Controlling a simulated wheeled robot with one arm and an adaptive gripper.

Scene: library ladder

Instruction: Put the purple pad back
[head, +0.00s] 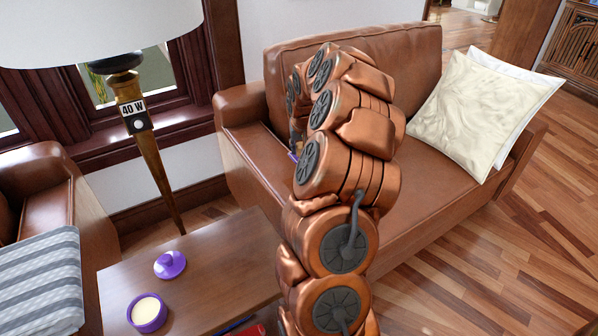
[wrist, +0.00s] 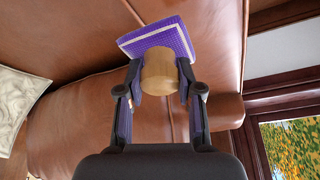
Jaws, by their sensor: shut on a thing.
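The purple pad (wrist: 160,40) is a flat purple block with a pale stripe along its edge and a round wooden handle (wrist: 158,70). In the wrist view my gripper (wrist: 160,78) is shut on the wooden handle, with a finger on each side. The pad sits beyond the fingertips, tilted, with brown leather behind it. I cannot tell whether it touches the leather. In the head view my arm hides most of the gripper and pad; only a small purple bit (head: 293,157) shows at the arm's left edge.
The brown leather sofa (head: 440,200) stands behind my arm, with pale cushions (head: 470,110) at its right. A wooden table (head: 215,260) at lower left holds a purple candle jar (head: 147,313) and purple lid (head: 170,265). A lamp (head: 135,110) stands at left. Wood floor lies clear at right.

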